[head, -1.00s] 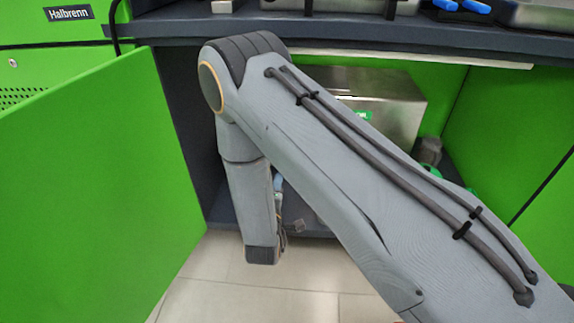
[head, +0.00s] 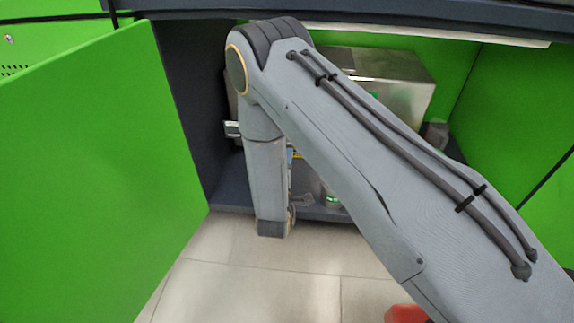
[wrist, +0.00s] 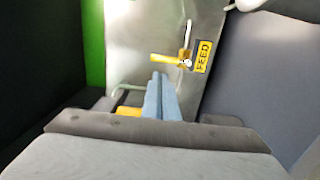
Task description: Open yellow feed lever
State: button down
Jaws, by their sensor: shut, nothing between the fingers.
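The yellow feed lever (wrist: 168,58) points left from its pivot on a thin pipe, in front of a metal panel, in the wrist view. A yellow FEED label (wrist: 203,56) is just right of it. My gripper (wrist: 160,76) is shut and empty, its two pale blue fingers together. The fingertips appear just below the lever in the picture; I cannot tell whether they touch it. In the head view my arm hides the lever and most of the gripper.
A steel box (head: 385,75) stands inside the green cabinet under the dark worktop (head: 420,14). A green door panel (head: 95,170) stands open on the left. A pale bar (wrist: 130,87) and a yellow part (wrist: 128,111) lie left of my fingers.

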jog(key=w, duration=0.2)
jog(key=w+b, duration=0.1)
jog(key=w, duration=0.2)
jog(key=shift+d, duration=0.2)
jog(key=shift+s+a+r, duration=0.1)
jog(key=shift+s, duration=0.05)
